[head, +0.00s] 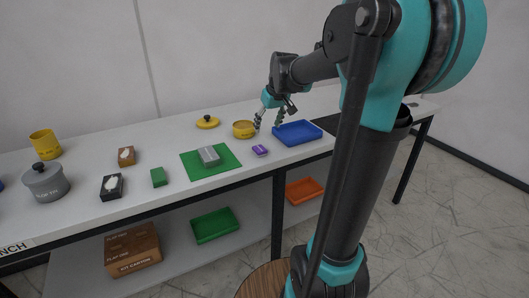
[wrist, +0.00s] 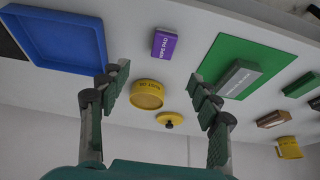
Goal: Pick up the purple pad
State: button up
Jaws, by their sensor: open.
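The purple pad (head: 260,150) is a small block lying on the white bench top, between the green mat and the blue tray. In the wrist view the purple pad (wrist: 164,45) lies ahead of the fingers, with white lettering on its side. My gripper (head: 268,114) is over the bench, behind the pad and near the yellow tub. In the wrist view my gripper (wrist: 158,82) has its fingers wide apart with nothing held between them. The pad is fully visible and apart from the fingers.
A yellow tub (head: 243,130) and yellow lid (head: 207,122) stand behind the pad. The blue tray (head: 297,133) is right of it. The green mat (head: 186,160) bearing a grey block (head: 208,156) is left. A grey pot (head: 45,182) stands far left.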

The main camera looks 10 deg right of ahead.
send_over(260, 148)
jog(key=s+d, duration=0.1)
jog(key=s, duration=0.1)
jog(key=f, duration=0.7)
jog(key=shift+s+d, duration=0.1)
jog(key=shift+s, duration=0.1)
jog(key=shift+a+x, duration=0.1)
jog(key=shift+x, duration=1.35)
jog(key=shift+a+x, duration=0.15)
jog(key=shift+x, duration=1.35)
jog(key=shift+s, duration=0.15)
jog(key=c, duration=1)
notch_tip(260, 148, up, 20)
